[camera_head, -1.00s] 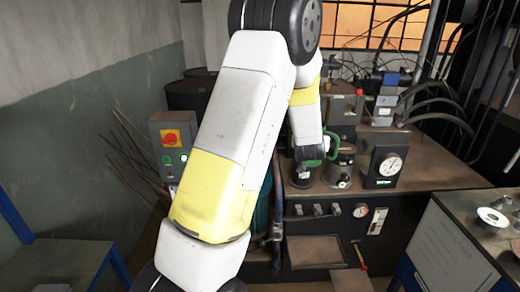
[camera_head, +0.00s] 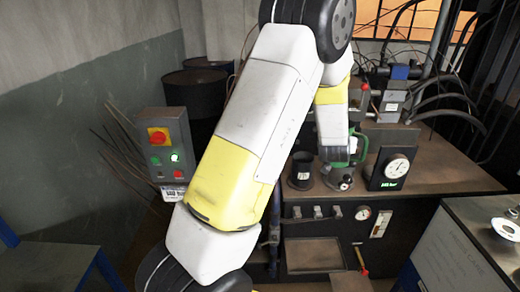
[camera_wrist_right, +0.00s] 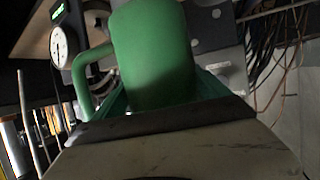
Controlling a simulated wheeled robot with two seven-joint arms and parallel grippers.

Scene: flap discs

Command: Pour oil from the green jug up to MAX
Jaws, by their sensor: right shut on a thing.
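The green jug (camera_head: 360,148) is in my right gripper (camera_head: 336,158), above the oil unit's bench in the head view. My right arm hides most of it. In the right wrist view the jug (camera_wrist_right: 155,55) fills the middle, its handle to the left, with the jaws shut on it at the bottom. Below the jug stands a metal vessel (camera_head: 341,178) with a small round dial. I cannot tell whether the jug touches it. No MAX mark, oil level or stream can be made out. My left gripper is not in view.
A black cup (camera_head: 300,170) stands left of the vessel. A box with a round gauge (camera_head: 396,167) and green display stands right of it. Blocks and hoses lie behind. A control box (camera_head: 164,146) is at left, a grey cabinet (camera_head: 445,255) at right. The bench's right part is clear.

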